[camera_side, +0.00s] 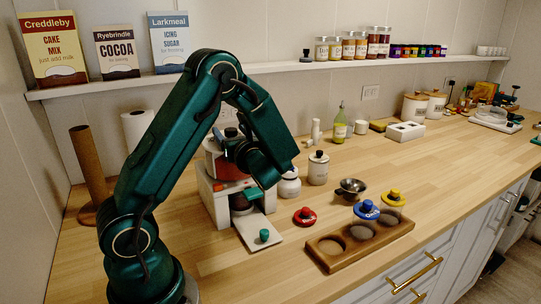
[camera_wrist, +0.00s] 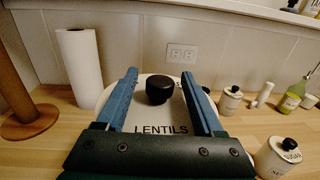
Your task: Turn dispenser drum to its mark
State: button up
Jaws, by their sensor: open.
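The dispenser (camera_side: 208,196) is a white stand on the counter with a reddish band (camera_side: 230,170) on its upper part, partly hidden behind my arm. In the wrist view its round white top (camera_wrist: 146,117) reads LENTILS and carries a black knob (camera_wrist: 160,89). My gripper (camera_wrist: 159,74) is open, with one blue finger on each side of the knob and a gap to it on both sides. Whether the fingers touch the white part I cannot tell. In the side view the fingers are mostly hidden. I cannot make out a mark on the drum.
A white plate with a green knob (camera_side: 264,235) lies before the dispenser. A paper roll (camera_wrist: 79,70) stands left.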

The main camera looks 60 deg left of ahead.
grip_shut()
dwell(1.4)
